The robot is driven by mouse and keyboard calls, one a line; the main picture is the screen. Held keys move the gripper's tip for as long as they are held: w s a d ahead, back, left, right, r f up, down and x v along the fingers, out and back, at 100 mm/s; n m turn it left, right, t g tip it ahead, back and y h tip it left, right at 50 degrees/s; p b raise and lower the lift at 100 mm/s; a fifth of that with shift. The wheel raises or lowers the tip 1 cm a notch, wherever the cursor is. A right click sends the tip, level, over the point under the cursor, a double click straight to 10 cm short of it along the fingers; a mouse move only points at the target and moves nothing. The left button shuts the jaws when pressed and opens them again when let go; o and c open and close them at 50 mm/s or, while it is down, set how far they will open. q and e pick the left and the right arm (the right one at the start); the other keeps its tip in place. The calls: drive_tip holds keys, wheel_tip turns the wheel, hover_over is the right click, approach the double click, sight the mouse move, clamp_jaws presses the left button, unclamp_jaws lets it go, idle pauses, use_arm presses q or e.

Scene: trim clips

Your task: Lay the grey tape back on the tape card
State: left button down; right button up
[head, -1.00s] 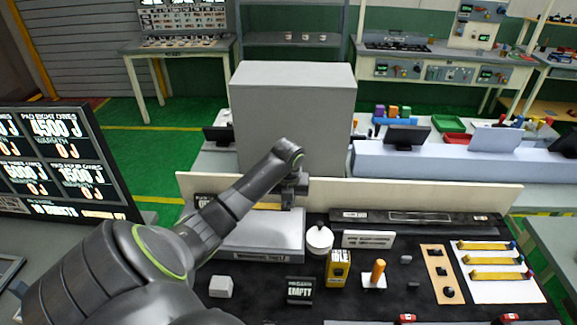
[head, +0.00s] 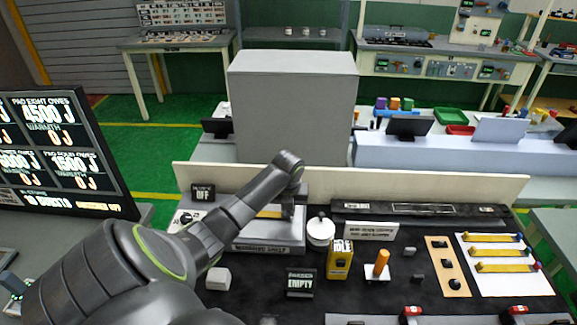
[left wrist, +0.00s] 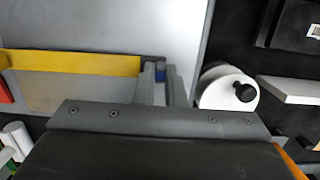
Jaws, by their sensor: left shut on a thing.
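My left gripper (head: 288,210) is shut over the grey plate (head: 267,244) of a bench device. In the left wrist view its fingers (left wrist: 163,82) close at the right end of a yellow strip with a dark grey end block, which I take for the grey tape (left wrist: 75,62). A bit of blue shows between the fingers. The strip lies level over the plate; whether it touches is unclear. The white tape card (head: 512,288) lies at the bench's right, holding several yellow strips with coloured ends; its near part is bare. My right gripper is out of view.
A white lidded pot (head: 320,232) stands just right of the plate. A yellow box (head: 340,260), an orange peg (head: 381,262) on a white base and a tan strip with dark knobs (head: 446,266) stand between plate and card. A low cream wall (head: 430,188) runs behind.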

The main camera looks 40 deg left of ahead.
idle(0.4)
use_arm(q)
drive_tip(key=c, duration=1.4)
unclamp_jaws()
drive_tip(key=shift+c, duration=0.2)
drive_tip(key=shift+r, duration=0.1)
wheel_tip(320, 180, up, 17)
drive_tip(key=s+d+p, duration=0.1)
drive_tip(key=s+p, duration=0.1)
drive_tip(key=shift+d, duration=0.4)
